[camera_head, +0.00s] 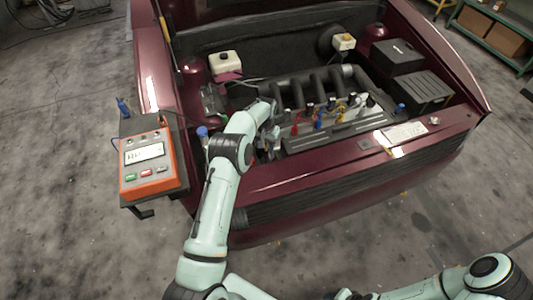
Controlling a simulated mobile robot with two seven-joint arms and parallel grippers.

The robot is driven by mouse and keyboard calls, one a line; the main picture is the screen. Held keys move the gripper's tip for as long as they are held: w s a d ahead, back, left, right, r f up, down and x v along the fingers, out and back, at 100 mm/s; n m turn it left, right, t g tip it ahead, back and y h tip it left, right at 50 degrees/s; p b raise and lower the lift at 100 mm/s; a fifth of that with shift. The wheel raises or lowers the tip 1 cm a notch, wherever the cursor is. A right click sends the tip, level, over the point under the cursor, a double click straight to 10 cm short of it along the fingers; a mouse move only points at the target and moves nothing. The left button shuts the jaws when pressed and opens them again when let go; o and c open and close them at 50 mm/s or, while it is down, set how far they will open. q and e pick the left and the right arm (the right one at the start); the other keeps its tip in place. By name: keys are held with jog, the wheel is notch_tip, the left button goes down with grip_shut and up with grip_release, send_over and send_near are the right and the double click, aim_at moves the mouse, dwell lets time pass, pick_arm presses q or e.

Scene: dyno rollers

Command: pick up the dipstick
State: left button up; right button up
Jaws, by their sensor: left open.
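The open engine bay of the dark red car holds the engine (335,130), with several small red, blue and yellow pieces standing along it. A small yellow piece (352,99) near the engine's right end may be the dipstick's handle, but it is too small to be sure. My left gripper (270,138) is over the left end of the engine, left of the coloured pieces. It is open, and its fingers are partly hidden by my arm. My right gripper (346,294) is low at the bottom edge, away from the car, and its fingers are unclear.
An orange tester (148,165) sits on a dark shelf at the car's left. A white reservoir (225,63), a black box (397,56) and a black battery-like box (417,91) surround the engine. A paper tag (404,133) lies on the front edge.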

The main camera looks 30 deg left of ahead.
pick_arm(q)
jog(key=shift+f, duration=0.55)
grip_shut()
jog(key=shift+r, duration=0.1)
